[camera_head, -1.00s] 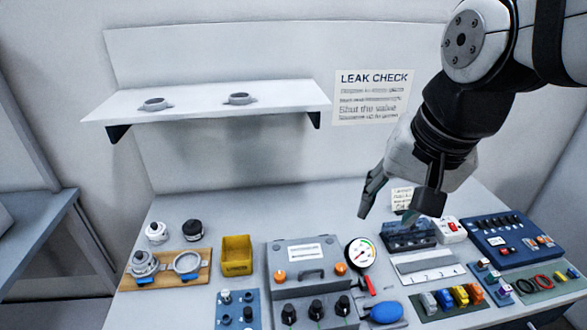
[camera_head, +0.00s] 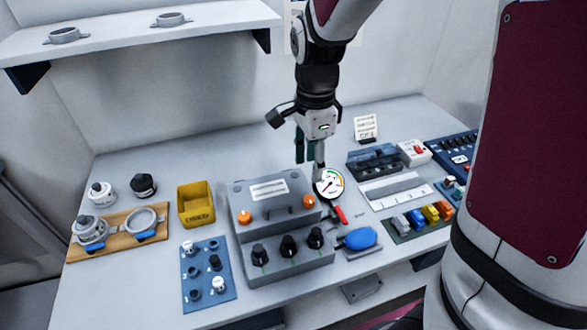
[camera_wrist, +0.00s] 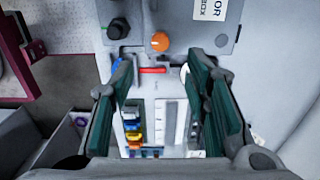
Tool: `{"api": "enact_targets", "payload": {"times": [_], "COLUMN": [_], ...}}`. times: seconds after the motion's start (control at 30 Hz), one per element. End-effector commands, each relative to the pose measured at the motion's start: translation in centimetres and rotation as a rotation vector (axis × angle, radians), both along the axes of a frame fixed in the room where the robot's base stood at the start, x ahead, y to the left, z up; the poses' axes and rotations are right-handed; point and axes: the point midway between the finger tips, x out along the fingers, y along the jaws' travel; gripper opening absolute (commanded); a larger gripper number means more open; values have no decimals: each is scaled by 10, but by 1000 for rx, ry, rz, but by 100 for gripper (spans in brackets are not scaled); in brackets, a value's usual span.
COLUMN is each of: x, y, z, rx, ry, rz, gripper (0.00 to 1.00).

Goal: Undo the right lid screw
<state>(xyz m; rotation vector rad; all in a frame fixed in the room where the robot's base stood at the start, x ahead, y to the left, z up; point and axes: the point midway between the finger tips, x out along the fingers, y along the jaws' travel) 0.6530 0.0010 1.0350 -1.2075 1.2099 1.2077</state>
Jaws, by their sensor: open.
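My gripper (camera_head: 309,160) hangs above and behind the box's right side, apart from the screw. In the wrist view the right screw (camera_wrist: 159,41) shows beyond the fingertips, near the top. My open gripper (camera_wrist: 155,80) has its green-padded fingers wide apart, with nothing held between them.
A round gauge (camera_head: 329,184) and red-handled valve (camera_head: 339,214) stand just right of the box, close to my fingers. Black knobs (camera_head: 288,246) line the box's front. A blue bulb (camera_head: 359,238) lies front right; a yellow bin (camera_head: 196,204) stands left.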

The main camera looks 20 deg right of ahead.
Motion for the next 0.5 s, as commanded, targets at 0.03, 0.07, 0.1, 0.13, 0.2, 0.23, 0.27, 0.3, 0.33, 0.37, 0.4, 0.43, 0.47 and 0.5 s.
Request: {"api": "enact_targets", "payload": {"times": [0.03, 0.07, 0.1, 0.13, 0.2, 0.23, 0.27, 0.3, 0.33, 0.37, 0.4, 0.43, 0.47, 0.5], "x": [-1, -1, -1, -1, -1, -1, -1, -1, -1, 0, -1, 0, 0, -1], "y": [0, 0, 0, 0, 0, 0, 0, 0, -1, -1, -1, -1, 0, 0], "z": [-12, -18, -26, -32, -46, -52, -58, -65, -70, -75, -81, -85, -88, -93], "rx": [-1, -1, -1, -1, -1, -1, -1, -1, -1, -1, -1, -1, -1, 0], "ry": [6, 5, 6, 6, 6, 5, 5, 5, 5, 4, 4, 3, 3, 3], "rz": [0, 0, 0, 0, 1, 1, 1, 0, 0, 0, 0, 1, 1, 2], "gripper": [43, 43, 43, 43, 43, 43, 43, 43, 43, 43, 43, 43, 43, 43]}}
